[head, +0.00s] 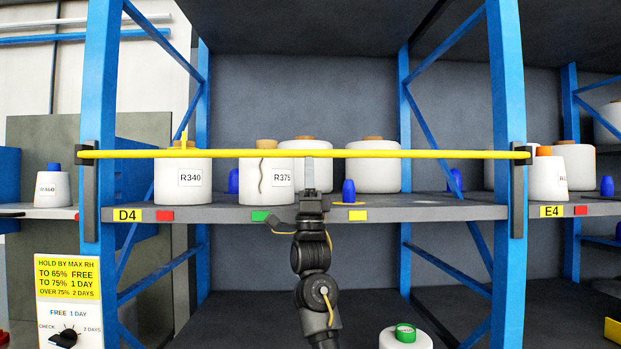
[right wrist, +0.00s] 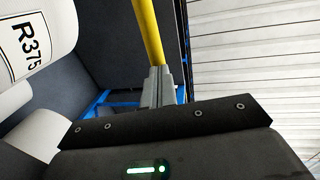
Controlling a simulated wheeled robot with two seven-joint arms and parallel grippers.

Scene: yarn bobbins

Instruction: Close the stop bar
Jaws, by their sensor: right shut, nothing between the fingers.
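The yellow stop bar (head: 225,154) lies level across the front of bay D4, in front of the bobbins. Its ends are at the black brackets on the left post (head: 90,190) and right post (head: 517,190). A short yellow upright stub rises from it near the left. My right gripper (head: 310,170) is shut and empty, pointing up, with its fingertips at the bar's lower edge near the middle. In the right wrist view the bar (right wrist: 148,30) runs up right beside the grey fingertips (right wrist: 160,82); I cannot tell if they touch. My left gripper is not in view.
White bobbins stand on the shelf (head: 420,210) behind the bar, including R340 (head: 170,180) and R375 (head: 258,187). A blue cone (head: 348,193) stands right of my gripper. A white bobbin with a green top (head: 404,335) is below. A humidity sign (head: 67,277) hangs at left.

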